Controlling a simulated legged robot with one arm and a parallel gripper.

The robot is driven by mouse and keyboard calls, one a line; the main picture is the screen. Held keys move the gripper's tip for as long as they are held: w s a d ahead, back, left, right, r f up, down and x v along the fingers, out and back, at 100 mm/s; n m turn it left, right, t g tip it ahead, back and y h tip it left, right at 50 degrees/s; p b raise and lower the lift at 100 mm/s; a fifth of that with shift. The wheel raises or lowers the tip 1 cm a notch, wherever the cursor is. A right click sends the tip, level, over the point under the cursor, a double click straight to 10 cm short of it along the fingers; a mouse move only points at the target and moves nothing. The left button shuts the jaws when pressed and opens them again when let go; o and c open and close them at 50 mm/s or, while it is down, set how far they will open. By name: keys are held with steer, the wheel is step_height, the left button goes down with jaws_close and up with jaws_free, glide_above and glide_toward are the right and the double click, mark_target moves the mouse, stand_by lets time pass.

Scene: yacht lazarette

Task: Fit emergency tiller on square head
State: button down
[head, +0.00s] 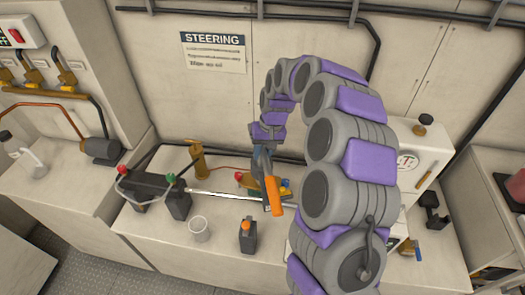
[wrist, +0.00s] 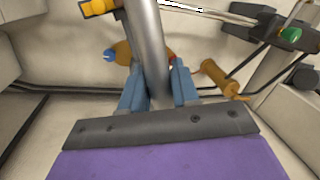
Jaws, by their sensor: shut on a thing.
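My gripper (head: 264,160) is shut on a grey metal tube, which I take as the emergency tiller. In the wrist view the tube (wrist: 147,40) runs up between the blue fingers (wrist: 158,95). In the head view an orange grip (head: 274,195) hangs below the fingers, tilted, above the counter; it seems to belong to the held tiller. I cannot make out the square head in either view.
A brass cylinder (head: 198,160) stands at the back. Dark boxes with a red cap (head: 122,170) and a green cap (head: 170,178) stand left. A white rod (head: 225,196) crosses the counter.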

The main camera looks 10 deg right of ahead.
steer(key=shift+d+f, duration=0.15)
steer(key=shift+f, duration=0.05)
steer(key=shift+w, duration=0.1)
steer(key=shift+d+r, duration=0.1)
steer(key=shift+f, duration=1.15)
stand_by(0.5)
steer(key=shift+s+f, duration=0.4)
steer(key=shift+f, duration=0.4)
steer(key=c, duration=1.2)
jaws_free()
steer(key=shift+c, duration=0.2)
steer(key=o, duration=0.3)
steer(key=shift+w, duration=0.35)
steer(key=shift+o, duration=0.8)
steer(key=shift+a, duration=0.2)
steer(key=shift+s+r, duration=0.1)
steer(key=shift+r, duration=0.05)
